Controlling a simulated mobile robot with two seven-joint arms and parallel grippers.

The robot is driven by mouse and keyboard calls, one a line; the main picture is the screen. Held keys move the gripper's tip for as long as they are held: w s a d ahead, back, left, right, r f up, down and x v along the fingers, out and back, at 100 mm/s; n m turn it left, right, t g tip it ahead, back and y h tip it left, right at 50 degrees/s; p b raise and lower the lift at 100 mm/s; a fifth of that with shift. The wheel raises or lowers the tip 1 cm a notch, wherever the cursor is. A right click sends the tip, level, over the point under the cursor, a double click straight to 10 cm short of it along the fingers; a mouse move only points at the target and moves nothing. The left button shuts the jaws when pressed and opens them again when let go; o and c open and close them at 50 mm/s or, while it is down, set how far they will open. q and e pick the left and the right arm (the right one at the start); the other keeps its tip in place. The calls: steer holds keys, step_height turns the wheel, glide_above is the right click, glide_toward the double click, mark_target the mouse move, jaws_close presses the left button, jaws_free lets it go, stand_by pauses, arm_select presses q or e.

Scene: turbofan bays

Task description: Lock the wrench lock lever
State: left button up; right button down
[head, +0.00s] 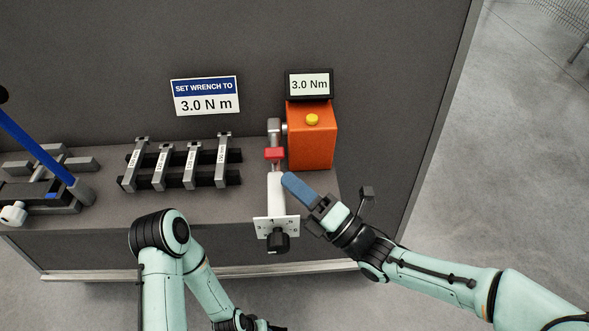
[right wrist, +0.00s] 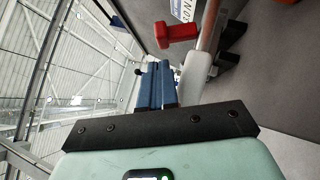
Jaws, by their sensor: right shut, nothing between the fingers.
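In the right wrist view the blue fingers (right wrist: 155,66) are side by side, apart from the red piece. My left arm is at the lower left; its gripper is not visible.
An orange tester (head: 312,140) with a yellow button and a display reading 3.0 Nm (head: 309,84) stands close right of the wrench. A sign (head: 206,96) says to set 3.0 N m. A white plate (head: 290,227) with a black knob (head: 278,242) is at the handle's near end.

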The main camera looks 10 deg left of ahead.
mark_target(275, 154)
arm_select(q)
steer(key=shift+s+d+r, duration=0.15)
steer(key=shift+s+r, duration=0.15)
steer(key=shift+s, duration=0.05)
arm_select(e)
steer(key=shift+w+a+r, duration=0.15)
steer(key=shift+w+r, duration=0.15)
steer(key=shift+w, duration=0.3)
steer(key=shift+w+a+r, duration=0.15)
steer(key=shift+w+r, duration=0.1)
steer(key=shift+w, duration=0.3)
steer(key=shift+r, duration=0.1)
arm_select(q)
steer(key=shift+s+d+r+p, duration=0.2)
steer(key=shift+s+r+p, duration=0.15)
steer(key=shift+p, duration=0.05)
arm_select(e)
steer(key=shift+w+r+m, duration=0.1)
steer(key=shift+r+m, duration=0.05)
steer(key=shift+m, duration=0.25)
arm_select(q)
steer(key=shift+g, duration=0.3)
arm_select(e)
steer(key=shift+h, duration=0.3)
